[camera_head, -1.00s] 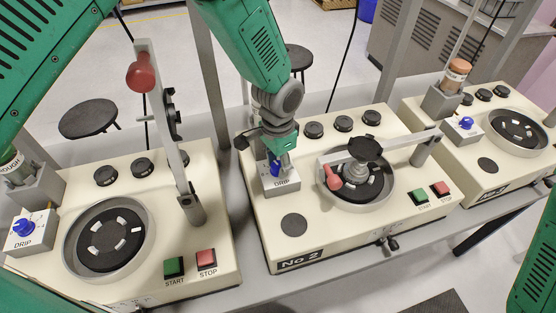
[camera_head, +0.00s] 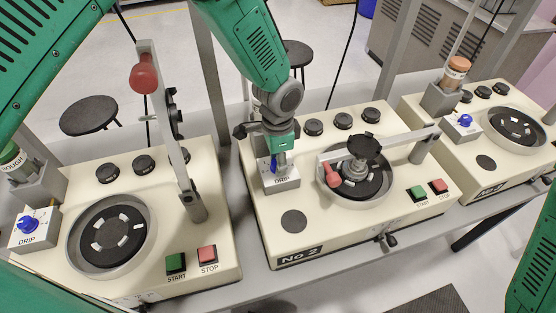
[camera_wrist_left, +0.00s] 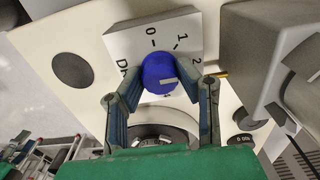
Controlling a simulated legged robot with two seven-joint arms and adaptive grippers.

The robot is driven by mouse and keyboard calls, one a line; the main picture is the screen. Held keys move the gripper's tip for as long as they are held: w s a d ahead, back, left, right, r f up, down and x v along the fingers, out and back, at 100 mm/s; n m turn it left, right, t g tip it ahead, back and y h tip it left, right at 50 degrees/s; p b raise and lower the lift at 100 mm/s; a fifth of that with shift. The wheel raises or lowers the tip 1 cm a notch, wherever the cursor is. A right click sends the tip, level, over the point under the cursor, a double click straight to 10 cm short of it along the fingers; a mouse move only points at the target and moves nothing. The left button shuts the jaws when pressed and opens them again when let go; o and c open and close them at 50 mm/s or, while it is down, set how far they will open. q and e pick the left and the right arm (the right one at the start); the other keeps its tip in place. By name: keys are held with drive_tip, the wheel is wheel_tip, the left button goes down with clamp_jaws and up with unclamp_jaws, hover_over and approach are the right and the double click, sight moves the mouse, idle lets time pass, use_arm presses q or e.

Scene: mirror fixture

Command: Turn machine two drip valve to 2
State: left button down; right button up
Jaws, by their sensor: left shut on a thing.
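Machine No 2 (camera_head: 300,222) stands in the middle of the head view. Its white drip valve box (camera_head: 283,182) is at its back left corner. My left gripper (camera_head: 276,162) reaches down onto the blue drip knob and is shut on it. In the left wrist view the blue knob (camera_wrist_left: 158,72) sits between the two fingertips of my left gripper (camera_wrist_left: 160,88). The dial plate (camera_wrist_left: 130,42) shows 0, 1 and 2. The knob's white mark points right, toward the 2 side; I cannot tell if it is exactly at 2. My right gripper is out of view.
Machine two's clamp arm (camera_head: 395,147) with a red handle (camera_head: 332,176) lies across its round bowl. A raised lever (camera_head: 172,135) stands on the left machine. Another machine (camera_head: 500,165) is at the right. Grey posts rise behind the bench.

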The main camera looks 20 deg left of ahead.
use_arm(q)
drive_tip(key=shift+w, duration=0.15)
drive_tip(key=c, duration=1.2)
unclamp_jaws()
drive_tip(key=shift+d, duration=0.1)
wheel_tip(320, 180, up, 12)
drive_tip(key=shift+w+f, duration=0.1)
